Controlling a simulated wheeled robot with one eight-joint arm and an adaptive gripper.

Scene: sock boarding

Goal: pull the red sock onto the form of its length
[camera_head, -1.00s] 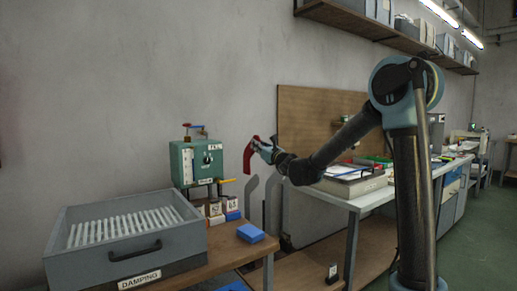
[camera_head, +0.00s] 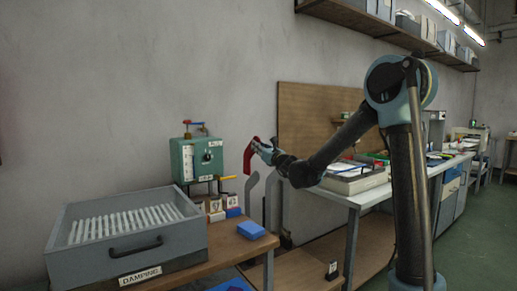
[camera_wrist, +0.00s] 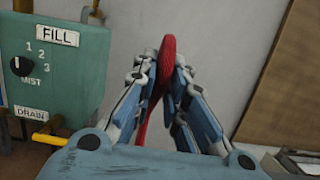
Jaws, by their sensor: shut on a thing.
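The red sock (camera_head: 249,158) hangs from my gripper (camera_head: 264,149), beside the green machine. In the head view its lower end is close to the top of a grey bent form (camera_head: 252,192); I cannot tell whether they touch. A second grey form (camera_head: 273,195) stands to the right, partly below my gripper. In the wrist view my gripper (camera_wrist: 164,70) is shut on the red sock (camera_wrist: 169,58), which runs upright between the two fingers. The forms do not show in the wrist view, and their lengths cannot be compared surely.
The green machine (camera_head: 203,160) stands left of the sock. Small boxes (camera_head: 215,212) and a blue block (camera_head: 250,230) lie on the wooden bench. A grey damping tray (camera_head: 180,238) is at left. A table with a tray (camera_head: 352,184) stands right.

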